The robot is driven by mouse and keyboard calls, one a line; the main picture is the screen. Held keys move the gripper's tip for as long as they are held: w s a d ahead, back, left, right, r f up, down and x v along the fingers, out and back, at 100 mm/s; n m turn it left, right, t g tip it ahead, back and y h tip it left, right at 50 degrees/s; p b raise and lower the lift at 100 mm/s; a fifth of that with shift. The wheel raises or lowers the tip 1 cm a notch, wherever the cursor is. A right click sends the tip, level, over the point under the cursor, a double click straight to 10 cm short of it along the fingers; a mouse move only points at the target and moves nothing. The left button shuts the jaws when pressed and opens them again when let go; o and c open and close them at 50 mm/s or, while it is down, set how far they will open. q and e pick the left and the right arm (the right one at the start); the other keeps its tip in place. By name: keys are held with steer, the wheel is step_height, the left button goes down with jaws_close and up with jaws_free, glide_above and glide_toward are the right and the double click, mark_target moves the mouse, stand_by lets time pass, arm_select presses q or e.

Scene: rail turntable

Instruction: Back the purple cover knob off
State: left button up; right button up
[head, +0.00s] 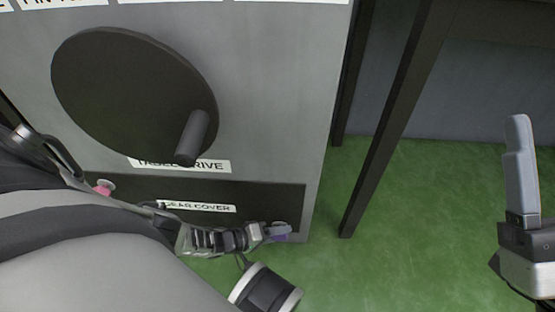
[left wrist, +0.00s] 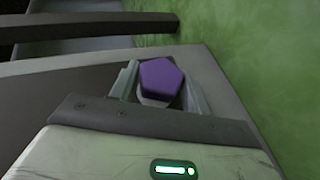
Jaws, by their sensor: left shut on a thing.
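The purple cover knob (head: 281,232) sits at the lower right corner of the dark gear cover (head: 262,194). In the left wrist view the knob (left wrist: 161,79) has a faceted purple head above a pale base. My left gripper (head: 264,233) is shut on the knob, with one finger on each side of it in the left wrist view (left wrist: 160,92). My right gripper (head: 521,165) is raised at the right edge, away from the cover. It is seen side-on, so its opening is unclear.
A pink knob (head: 103,187) shows at the cover's left end, partly behind my left arm. Above the cover is a large dark disc (head: 125,90) with a protruding handle (head: 193,138). A dark post (head: 385,125) stands right of the grey cabinet. Green floor (head: 430,220) lies open there.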

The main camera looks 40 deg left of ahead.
arm_select(q)
steer(key=shift+a, duration=0.1)
steer(key=o, duration=0.9)
steer(key=shift+s+r, duration=0.15)
steer(key=shift+s, duration=0.1)
steer(key=p+v, duration=0.5)
steer(key=v, duration=1)
steer(key=shift+s+a, duration=0.15)
steer(key=shift+a, duration=0.05)
arm_select(e)
step_height(320, 180, down, 9)
steer(key=m+g+h, duration=0.3)
steer(key=m+h, duration=0.4)
steer(key=m, duration=0.3)
steer(key=shift+w, duration=0.35)
arm_select(q)
steer(key=shift+r, duration=0.1)
arm_select(e)
steer(key=shift+a, duration=0.1)
